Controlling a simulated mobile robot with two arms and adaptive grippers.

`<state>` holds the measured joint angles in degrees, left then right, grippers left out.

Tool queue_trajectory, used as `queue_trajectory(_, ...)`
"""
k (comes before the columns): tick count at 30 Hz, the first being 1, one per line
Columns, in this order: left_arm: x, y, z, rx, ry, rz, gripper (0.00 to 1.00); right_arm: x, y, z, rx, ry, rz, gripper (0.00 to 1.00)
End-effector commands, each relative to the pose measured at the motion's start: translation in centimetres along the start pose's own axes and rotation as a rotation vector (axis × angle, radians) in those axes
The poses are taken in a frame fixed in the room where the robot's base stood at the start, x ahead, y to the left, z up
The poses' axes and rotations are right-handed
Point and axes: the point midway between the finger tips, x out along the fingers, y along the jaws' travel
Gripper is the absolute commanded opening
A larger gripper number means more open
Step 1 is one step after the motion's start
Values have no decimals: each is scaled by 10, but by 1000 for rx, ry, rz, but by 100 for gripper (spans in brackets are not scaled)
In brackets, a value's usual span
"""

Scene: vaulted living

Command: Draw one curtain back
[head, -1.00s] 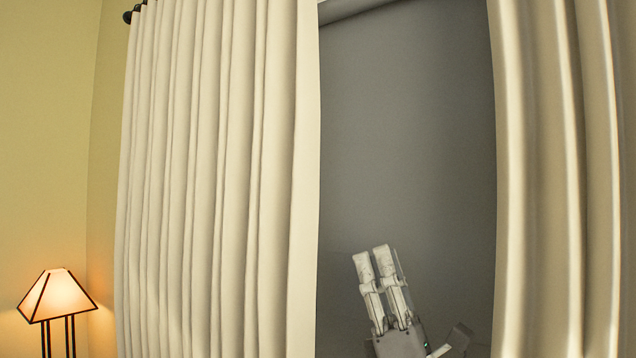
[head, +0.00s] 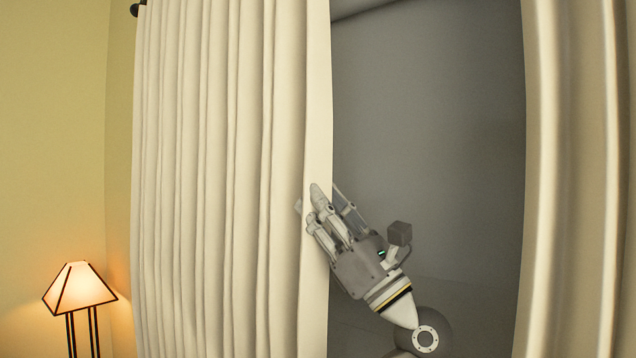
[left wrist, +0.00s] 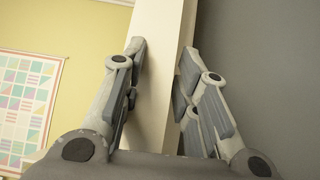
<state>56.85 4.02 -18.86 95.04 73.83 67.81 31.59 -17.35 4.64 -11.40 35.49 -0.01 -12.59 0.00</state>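The left cream curtain (head: 225,180) hangs in folds across the left half of the head view. My left gripper (head: 320,200) is at its inner edge, fingers pointing up. In the left wrist view, the pale curtain edge (left wrist: 158,45) lies between the two spread fingers of the left gripper (left wrist: 162,65). The fingers are wide apart; firm contact with the cloth cannot be made out. The right cream curtain (head: 575,180) hangs at the right of the head view. My right gripper is not in view.
A dark grey pane (head: 430,130) fills the gap between the curtains. A lit lamp (head: 80,288) stands at the lower left by the yellow wall (head: 50,130). The rod's dark end (head: 135,9) shows at top left. A colourful chart (left wrist: 28,105) hangs on the wall in the left wrist view.

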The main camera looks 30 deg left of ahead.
Motion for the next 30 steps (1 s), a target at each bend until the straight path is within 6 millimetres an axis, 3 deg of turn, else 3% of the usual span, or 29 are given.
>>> queue_trajectory(4,13,0,1,0,0,0,29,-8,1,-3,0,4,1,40)
queue_trajectory(14,14,0,0,0,0,0,29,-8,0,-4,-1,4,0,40)
queue_trajectory(21,14,0,0,0,0,0,0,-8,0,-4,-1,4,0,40)
queue_trajectory(30,14,0,0,0,0,0,0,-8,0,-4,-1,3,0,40)
